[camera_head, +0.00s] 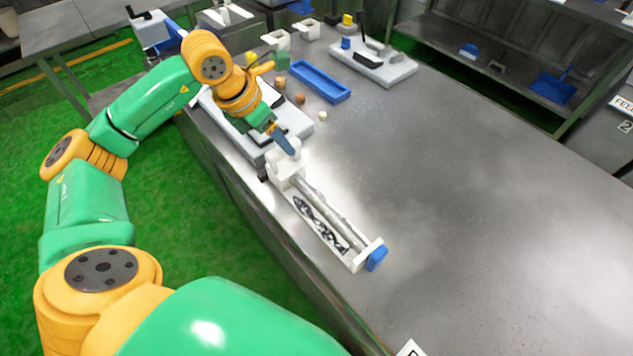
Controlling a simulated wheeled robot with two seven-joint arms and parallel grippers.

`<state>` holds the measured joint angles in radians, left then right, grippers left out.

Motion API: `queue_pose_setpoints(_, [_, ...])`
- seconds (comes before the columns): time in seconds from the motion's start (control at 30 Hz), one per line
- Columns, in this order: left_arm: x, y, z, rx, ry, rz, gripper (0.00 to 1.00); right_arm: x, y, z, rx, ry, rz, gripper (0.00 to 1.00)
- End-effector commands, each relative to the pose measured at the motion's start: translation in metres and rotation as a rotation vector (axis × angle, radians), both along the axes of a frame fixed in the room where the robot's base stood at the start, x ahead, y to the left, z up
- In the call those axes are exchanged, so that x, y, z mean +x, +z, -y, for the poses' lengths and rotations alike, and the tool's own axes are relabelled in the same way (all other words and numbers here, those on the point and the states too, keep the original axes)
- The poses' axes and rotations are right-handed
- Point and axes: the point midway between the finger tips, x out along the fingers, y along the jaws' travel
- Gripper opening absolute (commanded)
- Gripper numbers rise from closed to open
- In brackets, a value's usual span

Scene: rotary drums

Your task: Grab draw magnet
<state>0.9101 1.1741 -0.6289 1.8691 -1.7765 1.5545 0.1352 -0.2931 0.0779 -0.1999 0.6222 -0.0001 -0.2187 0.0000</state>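A long white tray-like unit, apparently the draw magnet (318,215), lies near the left edge of the metal table. It has shiny metal bars along its length, a dark patterned inside, a white block at its far end and a blue handle (376,257) at its near end. My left gripper (290,150) points down just above and behind the white block at the far end, away from the blue handle. Its fingers show as one blue-grey shape, so I cannot tell whether they are apart or touch the block. My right gripper is out of view.
A white-grey device (293,118) sits under my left forearm. Behind it are a blue tray (320,82), several small brown and pale pieces, and another grey device (373,66). The table's right side (480,200) is clear. A shelf with blue items (553,88) stands at back right.

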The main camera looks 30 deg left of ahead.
Motion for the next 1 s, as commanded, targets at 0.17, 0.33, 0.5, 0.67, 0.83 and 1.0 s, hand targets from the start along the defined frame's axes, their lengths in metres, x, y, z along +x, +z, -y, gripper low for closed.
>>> queue_pose_setpoints(0.17, [0.012, -0.029, 0.005, -0.003, -0.002, -0.005, 0.65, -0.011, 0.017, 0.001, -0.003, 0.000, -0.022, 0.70])
queue_pose_setpoints(0.33, [0.016, -0.040, 0.006, -0.002, -0.003, 0.000, 0.65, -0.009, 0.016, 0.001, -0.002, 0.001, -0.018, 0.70])
queue_pose_setpoints(0.5, [0.016, -0.040, 0.006, -0.003, -0.003, 0.001, 0.52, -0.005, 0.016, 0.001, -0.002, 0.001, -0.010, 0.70])
queue_pose_setpoints(0.67, [0.016, -0.039, 0.006, -0.004, -0.003, 0.001, 0.08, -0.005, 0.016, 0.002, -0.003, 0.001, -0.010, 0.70])
queue_pose_setpoints(0.83, [0.016, -0.039, 0.006, -0.004, -0.003, 0.002, 0.00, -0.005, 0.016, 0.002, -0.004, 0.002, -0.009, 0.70])
queue_pose_setpoints(1.0, [0.016, -0.039, 0.006, -0.004, -0.003, 0.002, 0.00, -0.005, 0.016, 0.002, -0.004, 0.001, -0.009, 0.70])
